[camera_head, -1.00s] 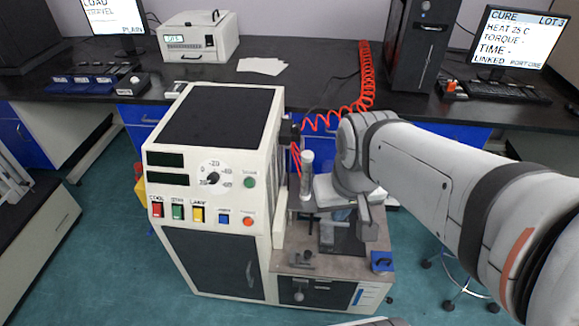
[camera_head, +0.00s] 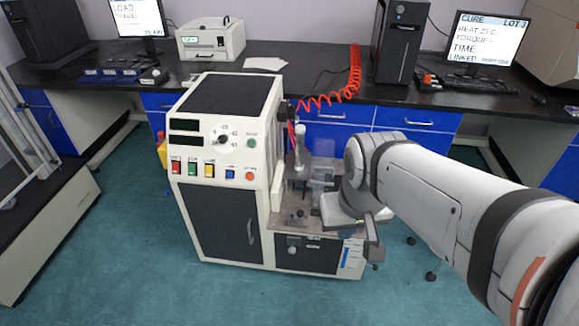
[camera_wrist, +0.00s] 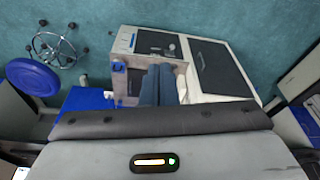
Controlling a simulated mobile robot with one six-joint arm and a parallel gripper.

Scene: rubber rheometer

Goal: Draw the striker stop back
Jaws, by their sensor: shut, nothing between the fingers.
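The rheometer (camera_head: 226,140) is a cream and black cabinet with a low work platform on its right side. A small dark fitting (camera_head: 297,214) stands near the platform's front left; I cannot tell whether it is the striker stop. An upright pale cylinder (camera_head: 300,148) stands at the back of the platform.
A dark drawer front with a round knob (camera_head: 292,249) is below the platform. A red coiled hose (camera_head: 335,92) hangs behind. The back bench (camera_head: 310,78) holds monitors, a tower and a white box. A blue stool (camera_wrist: 33,77) stands beside the machine. Open floor lies in front.

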